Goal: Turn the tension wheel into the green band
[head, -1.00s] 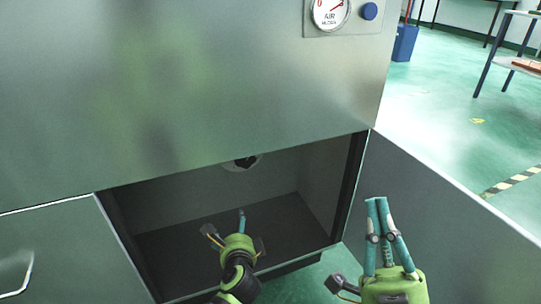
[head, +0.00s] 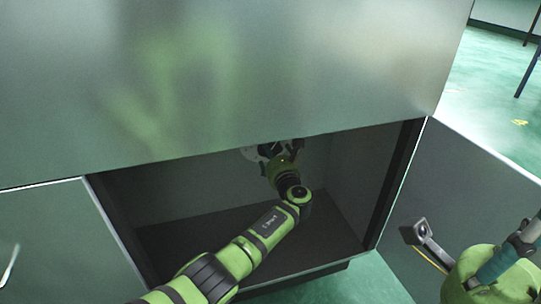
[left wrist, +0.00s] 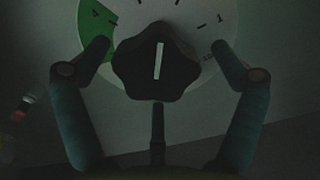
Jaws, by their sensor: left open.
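The tension wheel, a dark lobed knob (left wrist: 157,60) with a white pointer line, is in the left wrist view. Its line stands nearly upright, leaning slightly right. Behind it is a pale round dial (left wrist: 210,15) with marks; the green band (left wrist: 95,30) lies at its left, away from the line. My left gripper (left wrist: 157,58) is open, one finger on each side of the knob; I cannot tell whether they touch it. In the head view the left gripper (head: 283,150) is inside the cabinet, partly covering the dial (head: 252,154). My right gripper (head: 520,245) is at the lower right, partly cut off.
The cabinet opening (head: 345,185) has dark side walls and a floor. An open door panel (head: 470,170) stands at the right, behind my right gripper. A large metal panel (head: 250,70) overhangs the opening. A small orange-tipped item (left wrist: 20,112) shows at the left wrist view's left edge.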

